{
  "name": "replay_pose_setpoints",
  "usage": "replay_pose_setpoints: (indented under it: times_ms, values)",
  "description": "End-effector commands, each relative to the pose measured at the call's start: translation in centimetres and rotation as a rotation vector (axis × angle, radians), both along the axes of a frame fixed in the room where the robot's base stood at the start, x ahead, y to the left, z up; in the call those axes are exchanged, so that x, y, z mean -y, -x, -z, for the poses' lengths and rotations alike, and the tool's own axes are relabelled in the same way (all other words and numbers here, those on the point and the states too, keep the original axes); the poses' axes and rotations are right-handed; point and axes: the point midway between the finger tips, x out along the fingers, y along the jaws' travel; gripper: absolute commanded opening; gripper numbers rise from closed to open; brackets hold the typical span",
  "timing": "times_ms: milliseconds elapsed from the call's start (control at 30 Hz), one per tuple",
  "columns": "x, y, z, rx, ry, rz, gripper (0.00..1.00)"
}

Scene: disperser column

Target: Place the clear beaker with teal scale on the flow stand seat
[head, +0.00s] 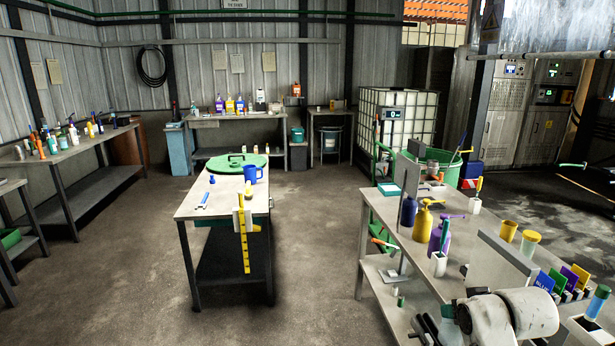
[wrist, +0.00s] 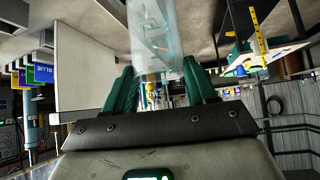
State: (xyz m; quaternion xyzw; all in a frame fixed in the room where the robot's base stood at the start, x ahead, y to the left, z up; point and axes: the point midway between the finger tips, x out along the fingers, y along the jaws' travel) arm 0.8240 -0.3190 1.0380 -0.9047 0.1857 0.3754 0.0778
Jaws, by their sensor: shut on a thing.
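My gripper (wrist: 162,85) shows in the wrist view with its two teal fingers shut on the clear beaker (wrist: 152,35). The beaker is see-through and sits between the fingers, reaching past the top edge of the picture. Faint teal marks show on it, but its scale is not readable. I cannot pick out the flow stand seat for certain in either view.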

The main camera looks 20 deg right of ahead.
Motion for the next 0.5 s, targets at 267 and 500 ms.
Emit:
replay_pose_setpoints:
  times_ms: [267,500]
  values:
    - [-12.1,-0.3,10.1,-0.002,-0.004,-0.16,0.0]
    - [-22.9,1.2,16.1,-0.001,-0.005,-0.296,0.0]
